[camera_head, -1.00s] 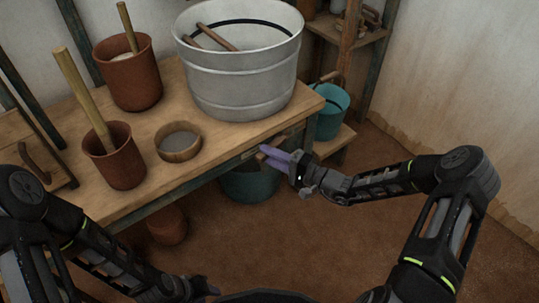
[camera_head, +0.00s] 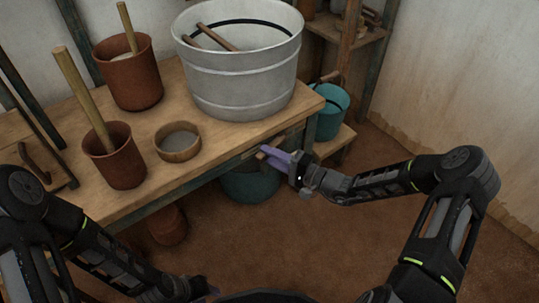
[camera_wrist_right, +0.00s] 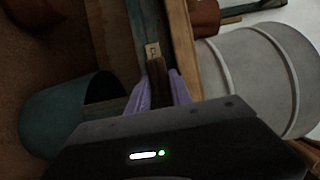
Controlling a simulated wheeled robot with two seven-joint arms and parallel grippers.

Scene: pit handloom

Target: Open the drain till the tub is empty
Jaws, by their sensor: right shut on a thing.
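The grey metal tub (camera_head: 240,85) stands on the wooden bench; its inside looks pale with a dark band, and I cannot tell the water level. A small wooden drain handle (camera_head: 264,154) sits at the bench's front edge below the tub. My right gripper (camera_head: 274,158) is shut on this handle, with its purple fingers on either side. In the right wrist view the dark handle (camera_wrist_right: 156,76) lies between the fingers, below a small marked tag (camera_wrist_right: 152,50). My left gripper (camera_head: 208,290) is low at the bottom edge, mostly hidden. No flowing water is visible.
A teal bucket (camera_head: 250,186) stands under the bench, below the handle. Another teal bucket (camera_head: 330,118) is to the right on a low shelf. Brown pots (camera_head: 118,165) and a shallow bowl (camera_head: 178,152) stand on the bench. The floor at right is clear.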

